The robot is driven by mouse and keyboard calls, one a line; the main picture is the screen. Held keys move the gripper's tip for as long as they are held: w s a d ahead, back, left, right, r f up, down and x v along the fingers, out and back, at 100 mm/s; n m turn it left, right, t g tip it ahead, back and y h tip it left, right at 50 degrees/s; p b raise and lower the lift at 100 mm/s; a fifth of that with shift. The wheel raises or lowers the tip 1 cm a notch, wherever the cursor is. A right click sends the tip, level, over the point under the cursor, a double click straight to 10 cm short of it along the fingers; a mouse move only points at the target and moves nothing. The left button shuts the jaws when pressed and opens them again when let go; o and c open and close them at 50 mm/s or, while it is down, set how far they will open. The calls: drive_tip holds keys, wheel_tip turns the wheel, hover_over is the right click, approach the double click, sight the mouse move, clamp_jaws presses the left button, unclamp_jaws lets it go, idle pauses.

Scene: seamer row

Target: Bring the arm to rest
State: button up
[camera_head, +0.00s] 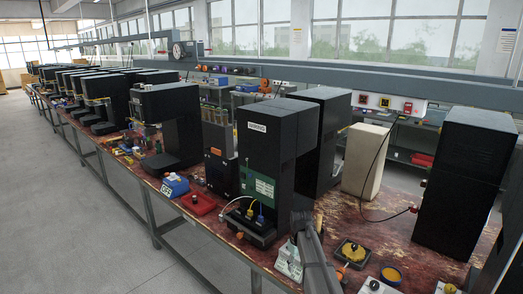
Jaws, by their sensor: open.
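I cannot make out my gripper in the head view. A slanted grey bar (318,262) rises from the bottom edge in front of the nearest black machine; I cannot tell whether it is part of my arm. The red-brown worn bench (345,222) runs from the lower right to the far left. A tall black machine (262,140) with a green panel stands on it near the middle.
A black cabinet (465,180) and a beige block (365,160) stand on the right. A blue box (174,186), red tray (198,204) and yellow-topped piece (354,251) lie on the bench. More machines line the far left. The grey floor (90,220) at left is clear.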

drive_tip(key=s+d+f+m, duration=0.15)
drive_tip(key=s+f, duration=0.35)
drive_tip(key=s, duration=1)
drive_tip(key=s+f+m, duration=0.3)
drive_tip(key=s+f, duration=0.3)
drive_tip(key=s, duration=0.8)
drive_tip(key=s+f+g, duration=0.2)
drive_tip(key=s+f, duration=0.4)
drive_tip(key=s, duration=0.3)
drive_tip(key=s+f+g, duration=0.2)
drive_tip(key=s+f, duration=0.5)
drive_tip(key=s, duration=0.3)
drive_tip(key=s+f+g+b, duration=0.1)
drive_tip(key=s+f+g, duration=0.1)
drive_tip(key=s+f, duration=0.4)
drive_tip(key=s, duration=0.4)
drive_tip(key=shift+d+f+g, duration=0.2)
drive_tip(key=shift+g, duration=0.2)
